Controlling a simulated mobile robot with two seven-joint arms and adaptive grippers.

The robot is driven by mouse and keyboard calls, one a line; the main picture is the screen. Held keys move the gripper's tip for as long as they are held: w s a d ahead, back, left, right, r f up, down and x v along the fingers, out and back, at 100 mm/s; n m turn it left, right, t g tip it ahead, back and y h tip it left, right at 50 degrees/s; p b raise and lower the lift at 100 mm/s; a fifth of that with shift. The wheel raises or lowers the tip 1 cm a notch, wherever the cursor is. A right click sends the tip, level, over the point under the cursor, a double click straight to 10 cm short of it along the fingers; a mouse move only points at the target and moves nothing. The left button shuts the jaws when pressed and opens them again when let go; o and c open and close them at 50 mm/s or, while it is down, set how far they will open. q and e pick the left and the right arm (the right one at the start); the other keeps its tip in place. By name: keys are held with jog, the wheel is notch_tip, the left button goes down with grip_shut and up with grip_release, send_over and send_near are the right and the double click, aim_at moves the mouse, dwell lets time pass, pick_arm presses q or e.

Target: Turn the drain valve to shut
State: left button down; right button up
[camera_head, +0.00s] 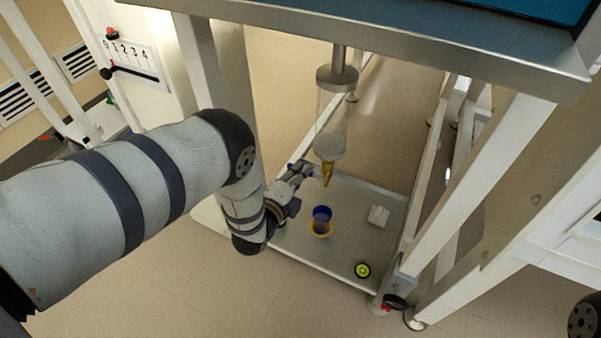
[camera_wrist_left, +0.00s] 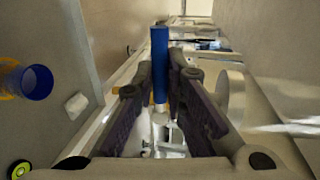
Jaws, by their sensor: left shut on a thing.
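The drain valve is under a clear cylinder (camera_head: 332,112) that hangs below the bench, with a brass outlet (camera_head: 327,172) pointing down. A blue lever handle (camera_wrist_left: 159,65) shows between the fingers in the left wrist view. My left gripper (camera_head: 298,174) is beside the valve, to the left of the outlet, and is shut on the blue handle; its fingers (camera_wrist_left: 172,90) stand on both sides of it. The valve body is mostly hidden, so its exact angle is unclear. My right gripper is out of view.
Below the valve a low shelf (camera_head: 345,243) carries a blue cup (camera_head: 321,214) with a yellow ring, a white block (camera_head: 378,215) and a round black-and-yellow object (camera_head: 362,270). White frame legs (camera_head: 480,175) stand at right. A numbered lever panel (camera_head: 132,58) is at upper left.

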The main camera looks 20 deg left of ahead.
pick_arm(q)
jog(key=shift+a, duration=0.1)
jog(key=c, duration=1.6)
grip_release()
jog(key=shift+c, duration=0.2)
jog(key=s+r, duration=0.2)
jog(key=s, duration=0.9)
jog(key=shift+s+a+r, duration=0.15)
jog(key=shift+s+r, duration=0.05)
jog(key=shift+s, duration=0.2)
